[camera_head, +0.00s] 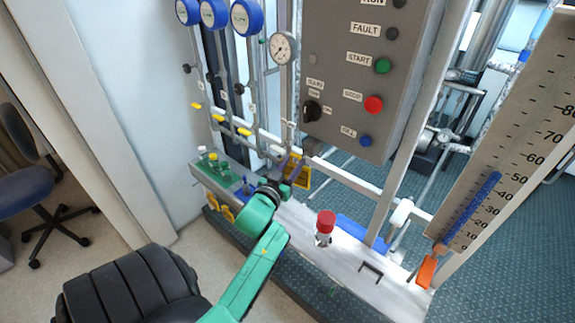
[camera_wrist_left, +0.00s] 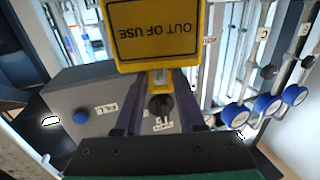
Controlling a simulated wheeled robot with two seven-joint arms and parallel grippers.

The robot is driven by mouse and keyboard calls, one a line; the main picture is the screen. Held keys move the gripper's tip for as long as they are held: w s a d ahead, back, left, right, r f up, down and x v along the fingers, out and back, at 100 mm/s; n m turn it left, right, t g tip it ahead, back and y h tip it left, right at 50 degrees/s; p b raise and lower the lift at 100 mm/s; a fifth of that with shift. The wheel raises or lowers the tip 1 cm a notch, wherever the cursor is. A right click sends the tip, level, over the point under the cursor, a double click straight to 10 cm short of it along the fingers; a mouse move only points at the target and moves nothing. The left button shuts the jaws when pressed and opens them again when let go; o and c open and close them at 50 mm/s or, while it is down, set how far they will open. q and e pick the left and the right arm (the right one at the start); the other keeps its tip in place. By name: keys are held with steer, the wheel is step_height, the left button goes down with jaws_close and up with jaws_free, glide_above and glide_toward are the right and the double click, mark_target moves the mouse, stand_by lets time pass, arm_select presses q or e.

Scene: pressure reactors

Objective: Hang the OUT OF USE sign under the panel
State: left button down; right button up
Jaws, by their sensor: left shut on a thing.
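The yellow OUT OF USE sign (camera_head: 298,173) is partly hidden behind my left gripper in the head view. It hangs in front of the rail, below the panel's lower left corner. In the left wrist view the sign (camera_wrist_left: 157,33) is large, with its lettering upside down. My left gripper (camera_wrist_left: 156,78) is shut on the sign's narrow yellow end; the gripper also shows in the head view (camera_head: 289,170). The grey panel (camera_head: 345,18) carries FAULT, START and FILL buttons and a black knob. The panel (camera_wrist_left: 82,99) is behind the gripper in the wrist view. My right gripper is not in view.
A pressure gauge (camera_head: 284,48) and pipes with blue round caps (camera_head: 247,17) stand left of the panel. A red-topped valve (camera_head: 325,222) stands on the white ledge (camera_head: 292,217). Small bottles (camera_head: 208,157) are on the green tray. A large scale (camera_head: 520,130) is at right.

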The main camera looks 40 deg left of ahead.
mark_target(305, 153)
arm_select(q)
steer(key=shift+w+b, duration=0.4)
steer(key=shift+w, duration=0.6)
steer(key=shift+w+f, duration=0.5)
steer(key=shift+w, duration=0.15)
steer(key=shift+c, duration=2.1)
jaws_free()
steer(key=shift+s, duration=0.15)
